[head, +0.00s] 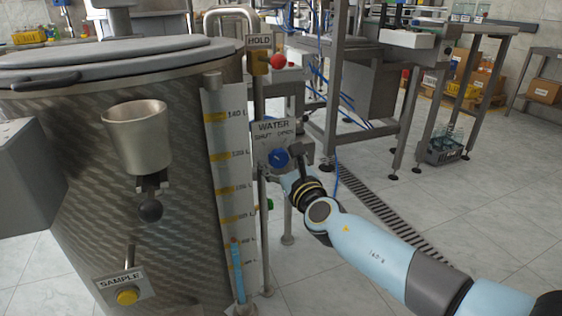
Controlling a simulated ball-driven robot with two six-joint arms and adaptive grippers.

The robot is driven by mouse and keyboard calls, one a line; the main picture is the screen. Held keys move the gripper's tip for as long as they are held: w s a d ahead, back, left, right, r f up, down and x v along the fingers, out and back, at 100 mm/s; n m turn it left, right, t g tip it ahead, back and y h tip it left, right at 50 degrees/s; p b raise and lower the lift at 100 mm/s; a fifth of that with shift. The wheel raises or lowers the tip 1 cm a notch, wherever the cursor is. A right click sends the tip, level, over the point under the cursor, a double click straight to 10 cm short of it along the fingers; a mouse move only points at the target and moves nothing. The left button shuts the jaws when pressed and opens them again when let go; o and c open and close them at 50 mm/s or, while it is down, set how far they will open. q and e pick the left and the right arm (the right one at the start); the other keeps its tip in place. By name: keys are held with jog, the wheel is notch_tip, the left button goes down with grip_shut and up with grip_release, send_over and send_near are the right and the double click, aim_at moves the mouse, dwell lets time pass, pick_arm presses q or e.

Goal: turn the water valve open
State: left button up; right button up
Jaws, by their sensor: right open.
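The water valve is a round blue knob (279,158) on a grey plate (273,135) marked WATER, with SHUT at the left and OPEN at the right. The plate sits on a metal post to the right of the big steel tank (150,220). The direction the knob points is too small to tell. My right arm comes in from the lower right. My right gripper (297,161) is open at the knob's right side, close to it; I cannot tell whether it touches. Its fingers are partly hidden. My left gripper is not in view.
A white level gauge (230,170) with a blue column stands between tank and valve. A HOLD sign (259,41) and a red knob (278,62) are above. A metal cup (137,138) and yellow SAMPLE button (127,297) are on the tank's front.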

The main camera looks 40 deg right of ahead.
jog(key=c, duration=1.1)
jog(key=shift+c, duration=0.2)
